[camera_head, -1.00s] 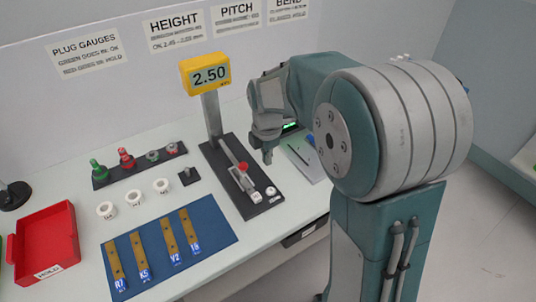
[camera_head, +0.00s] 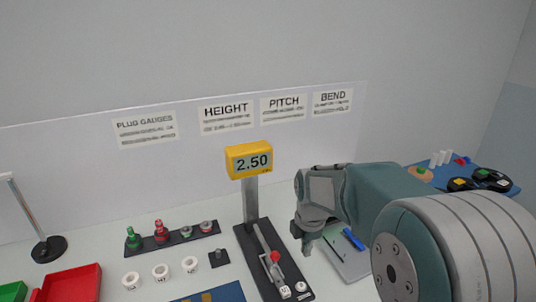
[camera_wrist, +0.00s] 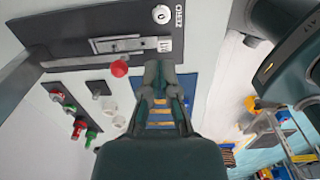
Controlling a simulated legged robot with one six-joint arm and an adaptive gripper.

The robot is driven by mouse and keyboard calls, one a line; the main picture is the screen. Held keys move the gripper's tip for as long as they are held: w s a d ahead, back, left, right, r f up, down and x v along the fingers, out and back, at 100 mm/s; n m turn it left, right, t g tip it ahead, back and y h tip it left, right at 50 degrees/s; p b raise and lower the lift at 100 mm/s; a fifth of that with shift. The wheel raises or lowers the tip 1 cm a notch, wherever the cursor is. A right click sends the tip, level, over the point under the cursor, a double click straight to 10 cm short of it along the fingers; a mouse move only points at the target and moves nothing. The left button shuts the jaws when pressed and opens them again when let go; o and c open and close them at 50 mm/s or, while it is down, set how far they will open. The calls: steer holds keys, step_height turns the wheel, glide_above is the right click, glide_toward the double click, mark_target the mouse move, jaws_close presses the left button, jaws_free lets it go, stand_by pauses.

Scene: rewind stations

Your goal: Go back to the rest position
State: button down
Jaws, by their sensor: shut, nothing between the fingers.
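My gripper (camera_head: 306,243) hangs just right of the height gauge (camera_head: 272,262) in the head view, pointing down, apart from it. In the wrist view its dark fingers (camera_wrist: 164,75) are together, with nothing between them. The gauge has a black base, a post and a yellow display (camera_head: 249,160) reading 2.50. Its red knob (camera_wrist: 119,68) also shows in the wrist view, left of the fingertips. My arm is bent and hides part of the bench at the right.
Plug gauges (camera_head: 161,231) stand on a black rack, with white rings (camera_head: 161,271) in front. A red bin (camera_head: 70,285) is at the lower left, near a lamp-like stand (camera_head: 48,247). A grey plate with a blue part (camera_head: 352,238) lies right of my gripper. Signs line the back panel.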

steer(key=s+d+r+m+t, duration=0.1)
steer(key=s+r+m, duration=0.4)
steer(key=s+m, duration=0.5)
steer(key=s+d+r+m+t, duration=0.1)
steer(key=s+r+m+t, duration=0.3)
steer(key=s+m, duration=0.7)
steer(key=shift+s+r, duration=0.2)
steer(key=shift+r, duration=0.5)
